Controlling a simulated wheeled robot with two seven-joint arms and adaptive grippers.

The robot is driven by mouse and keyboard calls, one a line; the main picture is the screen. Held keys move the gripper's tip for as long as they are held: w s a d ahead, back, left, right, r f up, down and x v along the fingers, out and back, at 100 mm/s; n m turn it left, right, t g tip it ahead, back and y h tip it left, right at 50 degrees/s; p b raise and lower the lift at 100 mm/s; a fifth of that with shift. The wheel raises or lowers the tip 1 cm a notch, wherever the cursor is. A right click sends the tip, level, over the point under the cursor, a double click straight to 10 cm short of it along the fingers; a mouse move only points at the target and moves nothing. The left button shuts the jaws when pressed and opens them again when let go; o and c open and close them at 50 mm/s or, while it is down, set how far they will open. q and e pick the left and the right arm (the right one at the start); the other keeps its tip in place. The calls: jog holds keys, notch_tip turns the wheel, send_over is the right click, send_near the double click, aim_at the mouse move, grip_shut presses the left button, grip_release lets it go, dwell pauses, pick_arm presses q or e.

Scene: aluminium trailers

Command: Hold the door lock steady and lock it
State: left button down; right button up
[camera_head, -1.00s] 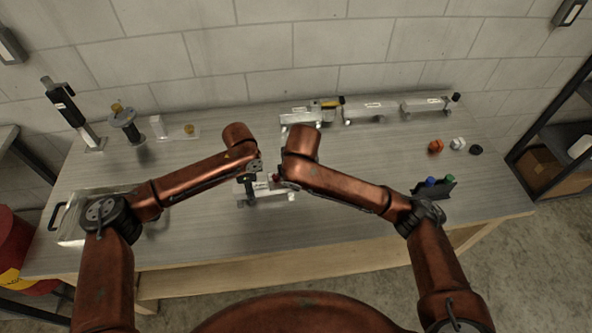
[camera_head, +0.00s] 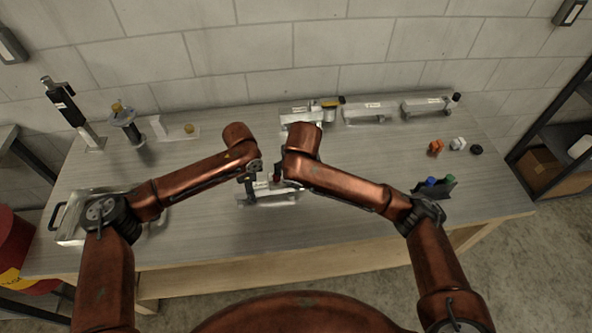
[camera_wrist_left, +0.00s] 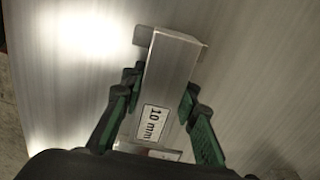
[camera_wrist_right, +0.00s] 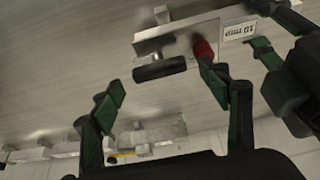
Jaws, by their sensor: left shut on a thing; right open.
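The door lock (camera_head: 275,198) is a pale metal block on the workbench, in front of me at the middle. In the left wrist view its bar (camera_wrist_left: 165,85) carries a "10 mm" label. My left gripper (camera_wrist_left: 160,88) is shut on the bar, one finger on each side. In the right wrist view the lock (camera_wrist_right: 185,32) has a black cylindrical handle (camera_wrist_right: 160,69) and a red tip (camera_wrist_right: 203,48). My right gripper (camera_wrist_right: 162,90) is open beside the handle; I cannot tell whether a finger touches the red tip. In the head view my right forearm partly hides the lock's right side.
Several metal latch fixtures (camera_head: 365,113) stand along the back of the bench. Small orange (camera_head: 436,146), white and black parts lie at the right, near a dark holder (camera_head: 434,188). A metal tray (camera_head: 72,235) is at the left. The front of the bench is clear.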

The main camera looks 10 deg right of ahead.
jog(key=v, duration=1)
jog(key=shift+s+r, duration=0.2)
pick_arm(q)
jog(key=c, duration=1.4)
grip_release()
jog(key=shift+c, duration=0.2)
